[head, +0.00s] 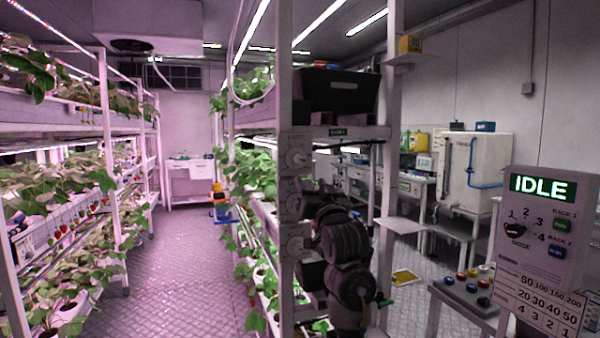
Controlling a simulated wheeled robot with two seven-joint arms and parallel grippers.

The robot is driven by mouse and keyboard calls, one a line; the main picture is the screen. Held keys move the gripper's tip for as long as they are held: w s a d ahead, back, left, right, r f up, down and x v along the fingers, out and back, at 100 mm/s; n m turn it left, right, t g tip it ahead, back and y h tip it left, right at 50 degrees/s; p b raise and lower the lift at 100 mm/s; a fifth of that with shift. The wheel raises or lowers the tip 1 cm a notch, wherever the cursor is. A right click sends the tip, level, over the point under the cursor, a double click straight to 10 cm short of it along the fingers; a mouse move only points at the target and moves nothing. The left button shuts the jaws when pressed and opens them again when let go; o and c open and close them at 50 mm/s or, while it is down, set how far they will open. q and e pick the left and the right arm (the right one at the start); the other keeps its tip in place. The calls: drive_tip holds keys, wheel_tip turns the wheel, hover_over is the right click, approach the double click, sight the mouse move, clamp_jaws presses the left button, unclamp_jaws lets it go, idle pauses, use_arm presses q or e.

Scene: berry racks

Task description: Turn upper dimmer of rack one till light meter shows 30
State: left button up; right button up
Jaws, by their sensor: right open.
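The near rack end post (285,250) stands in the middle of the head view. A pale round upper dimmer knob (298,158) sits high on its end, with another pale knob (293,205) below it. My right gripper (308,200) is open and dark, just below and to the right of the upper knob. It looks apart from the upper knob; whether it touches the lower one I cannot tell. A panel (535,240) at the right has a green display (543,187) reading IDLE, a selector dial and rack buttons. I cannot make out a light meter reading. My left gripper is out of view.
Plant racks (50,140) line the left side, with a clear aisle floor (185,245) between them and the near rack. A black box (335,92) sits on the top shelf. A button console (465,290) and a white tank (480,170) stand at right.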

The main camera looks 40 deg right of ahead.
sight(298, 161)
drive_tip(key=p+x, duration=0.3)
drive_tip(key=x, duration=0.6)
drive_tip(key=shift+w+d+r, duration=0.1)
drive_tip(key=shift+w+r, duration=0.15)
drive_tip(key=shift+r, duration=0.05)
drive_tip(key=shift+w+d+r, duration=0.15)
drive_tip(key=shift+w+d, duration=0.1)
drive_tip(key=shift+w, duration=0.3)
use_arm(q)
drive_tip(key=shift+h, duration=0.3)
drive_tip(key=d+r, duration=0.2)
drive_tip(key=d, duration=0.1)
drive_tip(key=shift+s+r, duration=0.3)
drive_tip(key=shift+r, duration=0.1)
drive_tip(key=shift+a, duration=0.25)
use_arm(e)
drive_tip(key=shift+c, duration=0.4)
drive_tip(key=c, duration=0.9)
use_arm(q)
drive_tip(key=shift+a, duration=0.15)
